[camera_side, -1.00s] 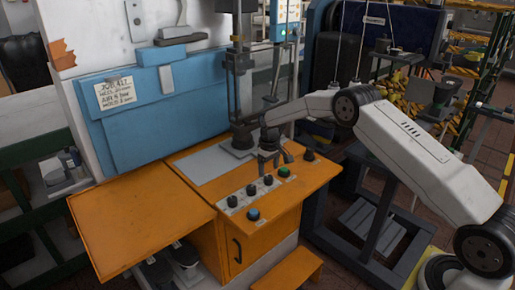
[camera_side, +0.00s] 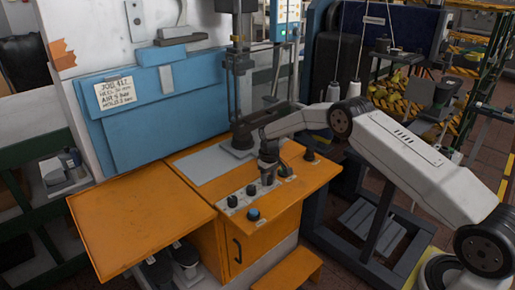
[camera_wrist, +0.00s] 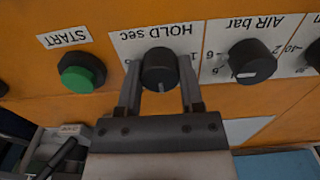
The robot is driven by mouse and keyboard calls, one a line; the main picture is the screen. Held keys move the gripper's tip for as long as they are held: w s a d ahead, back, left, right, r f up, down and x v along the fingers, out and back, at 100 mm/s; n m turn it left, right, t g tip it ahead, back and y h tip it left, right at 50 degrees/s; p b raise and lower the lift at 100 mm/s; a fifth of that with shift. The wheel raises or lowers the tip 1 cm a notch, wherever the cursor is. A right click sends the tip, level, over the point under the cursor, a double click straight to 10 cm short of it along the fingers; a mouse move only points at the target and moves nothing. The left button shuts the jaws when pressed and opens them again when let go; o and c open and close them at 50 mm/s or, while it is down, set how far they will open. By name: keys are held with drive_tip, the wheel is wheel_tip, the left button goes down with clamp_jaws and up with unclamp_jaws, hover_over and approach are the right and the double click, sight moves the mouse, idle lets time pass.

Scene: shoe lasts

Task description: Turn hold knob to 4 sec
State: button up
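The hold knob (camera_wrist: 160,69) is black and round, set on a white plate marked "HOLD sec" that appears upside down in the wrist view. A pale mark shows at the lower edge of its face. The scale figures are mostly hidden by my fingers. My gripper (camera_wrist: 161,78) has its fingers apart, one on each side of the knob; any gap to the knob is very thin. In the side view my gripper (camera_side: 267,182) is down at the orange panel and hides the hold knob.
The AIR bar knob (camera_wrist: 251,62) sits close on the right in the wrist view, and the green START button (camera_wrist: 81,72) on the left. The press column (camera_side: 238,90) stands behind my gripper.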

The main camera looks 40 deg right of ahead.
clamp_jaws()
drive_tip(key=shift+m, duration=0.4)
drive_tip(key=m, duration=0.2)
drive_tip(key=shift+m, duration=0.3)
drive_tip(key=m, duration=0.5)
drive_tip(key=shift+r+m, duration=0.1)
drive_tip(key=shift+m, duration=0.2)
drive_tip(key=o, duration=1)
unclamp_jaws()
drive_tip(key=shift+o, duration=0.2)
